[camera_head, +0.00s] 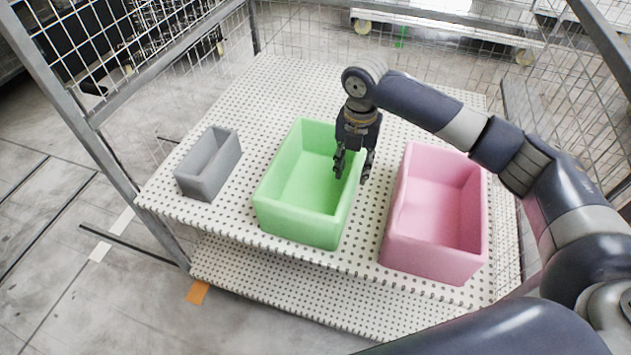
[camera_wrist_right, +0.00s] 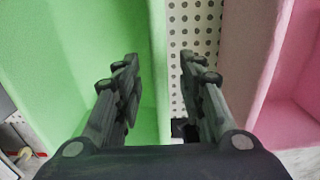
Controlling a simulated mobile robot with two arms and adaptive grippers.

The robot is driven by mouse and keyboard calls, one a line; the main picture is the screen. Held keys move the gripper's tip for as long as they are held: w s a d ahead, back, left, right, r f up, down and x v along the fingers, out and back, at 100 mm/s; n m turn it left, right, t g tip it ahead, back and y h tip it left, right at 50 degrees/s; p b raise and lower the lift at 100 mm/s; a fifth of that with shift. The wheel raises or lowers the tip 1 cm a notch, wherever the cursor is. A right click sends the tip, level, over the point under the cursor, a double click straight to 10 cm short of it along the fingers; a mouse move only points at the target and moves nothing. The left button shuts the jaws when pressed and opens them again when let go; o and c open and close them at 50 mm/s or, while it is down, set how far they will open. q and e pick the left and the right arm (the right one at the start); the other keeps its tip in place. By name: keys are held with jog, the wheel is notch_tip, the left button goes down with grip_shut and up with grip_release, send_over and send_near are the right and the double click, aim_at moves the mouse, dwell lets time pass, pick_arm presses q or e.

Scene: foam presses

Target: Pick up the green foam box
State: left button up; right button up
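The green foam box (camera_head: 295,224) is open-topped and stands upright and empty in the middle of the perforated shelf. It also fills the left of the right wrist view (camera_wrist_right: 75,45). My right gripper (camera_head: 352,175) points down at the box's right wall. In the right wrist view my gripper (camera_wrist_right: 159,62) is open, with one finger over the green side and the other over the gap beside it. The wall's edge lies between the fingers; I cannot tell whether they touch it. My left gripper is not in view.
A pink foam box (camera_head: 425,262) stands to the right, with a narrow strip of shelf between it and the green one. A smaller grey box (camera_head: 192,187) stands to the left. The white perforated shelf (camera_head: 240,235) has wire mesh panels (camera_head: 185,50) and metal posts around it.

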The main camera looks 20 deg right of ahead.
jog(key=shift+f, duration=0.7)
notch_tip(320, 180, down, 5)
jog(key=shift+d+r+p, duration=0.1)
jog(key=shift+p, duration=0.3)
jog(key=shift+w, duration=0.1)
jog(key=c, duration=0.7)
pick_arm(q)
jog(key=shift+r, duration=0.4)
pick_arm(e)
grip_shut()
